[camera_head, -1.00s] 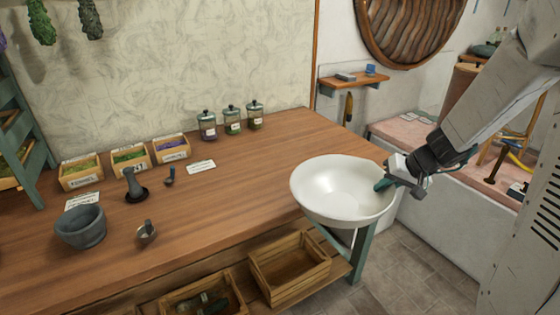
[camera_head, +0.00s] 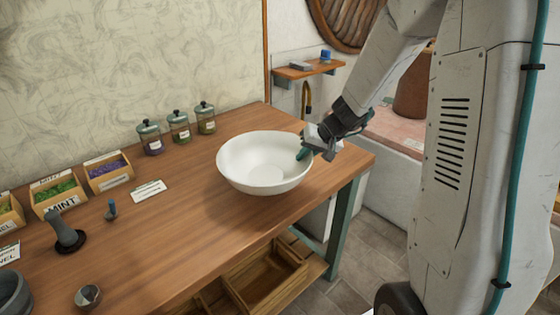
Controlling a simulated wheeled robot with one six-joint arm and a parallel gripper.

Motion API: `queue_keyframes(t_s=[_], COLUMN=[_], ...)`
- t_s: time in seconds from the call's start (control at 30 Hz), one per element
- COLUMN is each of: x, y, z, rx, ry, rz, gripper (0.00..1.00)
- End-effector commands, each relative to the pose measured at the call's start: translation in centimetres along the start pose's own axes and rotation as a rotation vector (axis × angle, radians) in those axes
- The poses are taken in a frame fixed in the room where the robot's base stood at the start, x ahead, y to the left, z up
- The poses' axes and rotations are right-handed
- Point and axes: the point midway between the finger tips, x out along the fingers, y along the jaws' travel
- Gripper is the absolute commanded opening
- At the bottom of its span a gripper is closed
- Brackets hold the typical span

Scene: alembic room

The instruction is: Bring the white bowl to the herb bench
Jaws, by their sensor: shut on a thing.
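The white bowl (camera_head: 262,165) is upright at the right part of the wooden herb bench (camera_head: 170,235). My gripper (camera_head: 305,153) is shut on the right rim of the white bowl, with one teal finger inside it. The bowl overlaps the bench top in the picture, and I cannot tell whether its base touches the wood or hangs just above it. The other finger is mostly hidden behind the rim.
Three glass jars (camera_head: 179,127) stand along the back of the bench. Herb boxes (camera_head: 58,196), a label card (camera_head: 148,191), a pestle (camera_head: 68,235), a mortar (camera_head: 12,294) and a small metal cup (camera_head: 88,296) are to the left. Crates (camera_head: 265,285) sit below.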

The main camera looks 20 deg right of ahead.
Motion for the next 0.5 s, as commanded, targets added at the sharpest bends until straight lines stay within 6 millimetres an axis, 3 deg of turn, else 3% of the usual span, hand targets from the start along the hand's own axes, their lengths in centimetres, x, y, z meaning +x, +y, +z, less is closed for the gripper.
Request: queue_keyframes(t_s=[0.23, 0.5], x=[3.5, 5.0], y=[-3.5, -4.6], z=[-2.6, -3.5], rx=[-0.005, -0.002], ry=[-0.001, -0.001], rz=[-0.003, -0.003], gripper=[0.00, 0.00])
